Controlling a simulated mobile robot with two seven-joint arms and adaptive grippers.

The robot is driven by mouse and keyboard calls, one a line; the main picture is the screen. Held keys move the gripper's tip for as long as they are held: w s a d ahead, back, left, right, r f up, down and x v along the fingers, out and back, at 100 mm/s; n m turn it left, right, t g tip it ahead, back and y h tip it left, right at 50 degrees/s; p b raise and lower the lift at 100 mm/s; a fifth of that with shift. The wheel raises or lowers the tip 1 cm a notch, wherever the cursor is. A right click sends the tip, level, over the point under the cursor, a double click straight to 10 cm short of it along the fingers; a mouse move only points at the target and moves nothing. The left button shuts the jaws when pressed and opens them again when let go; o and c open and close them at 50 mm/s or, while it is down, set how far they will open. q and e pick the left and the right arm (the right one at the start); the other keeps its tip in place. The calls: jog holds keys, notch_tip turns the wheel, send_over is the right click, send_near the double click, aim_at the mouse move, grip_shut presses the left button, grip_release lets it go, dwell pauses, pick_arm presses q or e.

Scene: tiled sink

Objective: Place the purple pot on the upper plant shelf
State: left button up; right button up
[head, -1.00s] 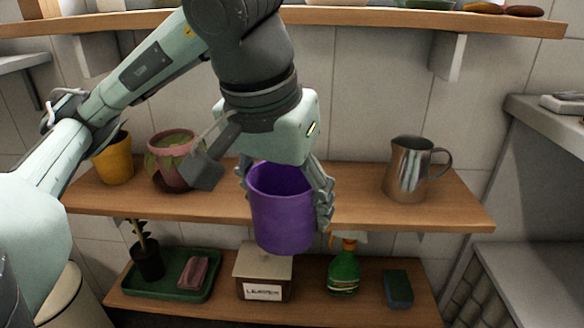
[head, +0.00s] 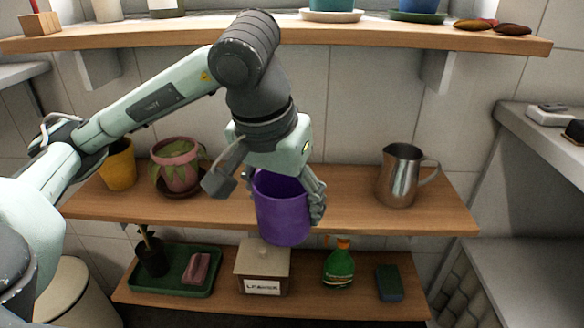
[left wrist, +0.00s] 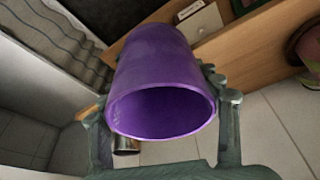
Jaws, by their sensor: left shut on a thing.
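The purple pot (head: 282,212) is held upright in my left gripper (head: 285,190), in front of the middle shelf. In the left wrist view the purple pot (left wrist: 162,85) sits between the two fingers of the left gripper (left wrist: 165,125), with its open mouth facing the camera; it looks empty. The upper shelf (head: 400,42) runs across the top of the head view, above the pot. A teal pot (head: 332,5) and a blue pot (head: 415,7) stand on it, partly cut off. My right gripper is not in view.
The middle shelf (head: 350,205) holds a yellow pot (head: 118,168), a pink pot (head: 176,168) and a metal pitcher (head: 401,178). The lower shelf holds a green tray (head: 205,285), a box (head: 262,268) and a green spray bottle (head: 339,266). The upper shelf's middle is clear.

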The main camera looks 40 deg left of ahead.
pick_arm(q)
jog(key=shift+w+a+p, duration=0.65)
jog(key=shift+w, duration=0.15)
jog(key=w+a, duration=0.2)
jog(key=w, duration=0.1)
jog(key=w+a+f+p, duration=0.1)
jog(key=w+a, duration=0.1)
jog(key=w, duration=0.2)
jog(key=w+a+f, duration=0.1)
jog(key=w+a, duration=0.1)
jog(key=w, duration=0.2)
jog(key=shift+w+a, duration=0.15)
jog(key=shift+a, duration=0.25)
notch_tip(320, 180, down, 5)
jog(key=shift+r+p, duration=0.2)
jog(key=shift+p, duration=0.2)
jog(key=shift+w+a+f, duration=0.1)
jog(key=shift+w+f, duration=0.05)
jog(key=shift+f, duration=0.1)
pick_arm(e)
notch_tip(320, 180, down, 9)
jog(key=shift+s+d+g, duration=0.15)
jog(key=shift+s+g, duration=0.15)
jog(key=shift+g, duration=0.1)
pick_arm(q)
jog(key=shift+f, duration=0.1)
